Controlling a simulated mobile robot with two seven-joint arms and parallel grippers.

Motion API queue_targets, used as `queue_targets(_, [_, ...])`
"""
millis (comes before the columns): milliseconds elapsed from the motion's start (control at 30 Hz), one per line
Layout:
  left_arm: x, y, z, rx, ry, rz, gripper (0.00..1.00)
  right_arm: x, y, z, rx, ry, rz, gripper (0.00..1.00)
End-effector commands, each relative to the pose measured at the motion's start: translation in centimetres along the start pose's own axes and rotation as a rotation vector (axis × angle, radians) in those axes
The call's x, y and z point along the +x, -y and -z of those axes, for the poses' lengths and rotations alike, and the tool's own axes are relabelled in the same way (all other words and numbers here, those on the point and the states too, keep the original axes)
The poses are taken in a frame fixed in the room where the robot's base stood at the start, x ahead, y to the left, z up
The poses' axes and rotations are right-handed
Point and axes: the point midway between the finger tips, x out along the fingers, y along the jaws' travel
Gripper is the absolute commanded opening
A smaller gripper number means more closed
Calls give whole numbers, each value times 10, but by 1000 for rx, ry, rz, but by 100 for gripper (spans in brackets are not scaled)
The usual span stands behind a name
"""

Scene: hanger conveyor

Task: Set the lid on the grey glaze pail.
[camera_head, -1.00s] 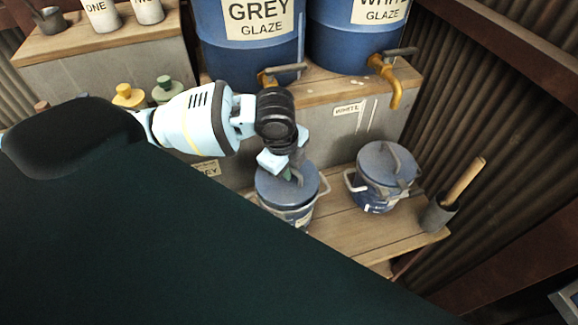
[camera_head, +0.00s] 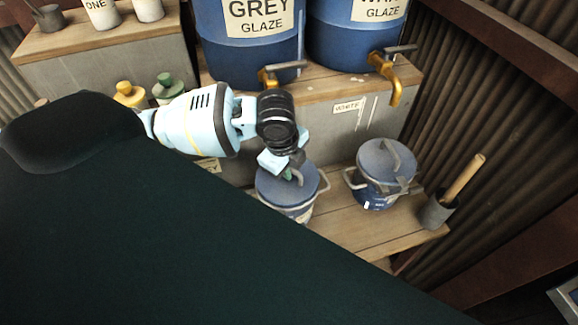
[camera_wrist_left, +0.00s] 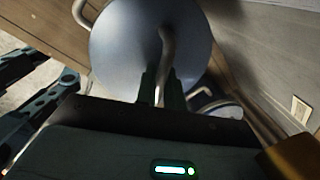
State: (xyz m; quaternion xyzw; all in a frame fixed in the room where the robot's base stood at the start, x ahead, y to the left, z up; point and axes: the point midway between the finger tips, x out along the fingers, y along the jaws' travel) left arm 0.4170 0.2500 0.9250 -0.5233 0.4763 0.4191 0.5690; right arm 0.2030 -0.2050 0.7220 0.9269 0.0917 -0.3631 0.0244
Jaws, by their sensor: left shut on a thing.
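The grey glaze pail (camera_head: 299,214) is a blue pail on the low wooden shelf, below the drum labelled GREY GLAZE. The round blue-grey lid (camera_head: 281,190) lies level over its mouth; I cannot tell whether it is fully seated. My left gripper (camera_head: 289,173) is above the lid, shut on its handle. In the left wrist view, the lid (camera_wrist_left: 125,48) fills the upper middle, with its curved handle (camera_wrist_left: 167,50) between the fingers of my left gripper (camera_wrist_left: 161,90). The lid hides most of the pail there.
A second blue lidded pail (camera_head: 378,178) stands to the right, with bare shelf (camera_head: 338,222) between. A pot with a wooden-handled tool (camera_head: 437,212) is at the shelf's right end. Brass taps (camera_head: 386,72) project from the drums above. A corrugated wall bounds the right.

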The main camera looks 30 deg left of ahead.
Motion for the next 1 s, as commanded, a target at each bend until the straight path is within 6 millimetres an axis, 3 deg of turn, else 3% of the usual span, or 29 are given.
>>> queue_targets(1000, [8,-1,0,0,0,1,0,0,-1,-1,-2,2,-1,0])
